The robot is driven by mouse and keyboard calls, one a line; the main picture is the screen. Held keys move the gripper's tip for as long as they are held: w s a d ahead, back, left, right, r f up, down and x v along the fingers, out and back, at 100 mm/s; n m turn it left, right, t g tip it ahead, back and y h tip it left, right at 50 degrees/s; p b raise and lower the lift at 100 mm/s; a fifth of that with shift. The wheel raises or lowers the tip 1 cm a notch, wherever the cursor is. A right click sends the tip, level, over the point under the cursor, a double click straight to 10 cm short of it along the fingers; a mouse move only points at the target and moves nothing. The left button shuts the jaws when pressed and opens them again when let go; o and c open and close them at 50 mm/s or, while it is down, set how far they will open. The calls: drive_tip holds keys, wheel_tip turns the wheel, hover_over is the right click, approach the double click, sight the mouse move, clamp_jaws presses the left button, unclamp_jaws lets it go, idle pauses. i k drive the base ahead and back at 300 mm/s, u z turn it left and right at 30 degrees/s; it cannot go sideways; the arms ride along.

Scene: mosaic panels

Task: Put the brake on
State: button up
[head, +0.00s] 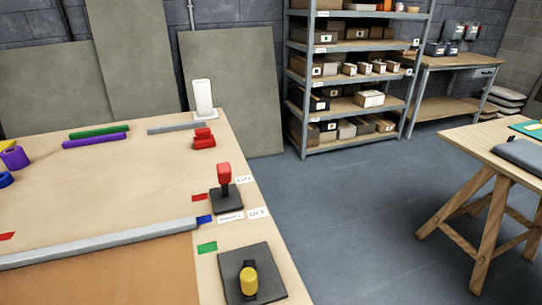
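A lever with a red handle (224,174) stands on a small dark base plate (232,206) near the right edge of the wooden table. A white ON label (244,180) lies beyond it and a white OFF label (258,213) lies nearer. A small white label (230,217) with text too small to read lies at the plate's near edge. The handle looks about upright or leaning slightly away, and I cannot tell its setting. My gripper is not in view.
A yellow knob (249,281) sits on a larger dark plate (268,262) nearer. A grey bar (100,242) crosses the table (110,190). Red blocks (204,139) and a white upright object (203,96) stand beyond the lever. Floor (340,215) is clear between this table and the right-hand one (485,145).

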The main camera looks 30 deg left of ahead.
sight(224, 171)
drive_tip(key=u, duration=0.05)
drive_tip(key=i, duration=2.5)
drive_tip(key=u, duration=3.6)
drive_tip(key=k, duration=0.45)
drive_tip(key=z, duration=0.1)
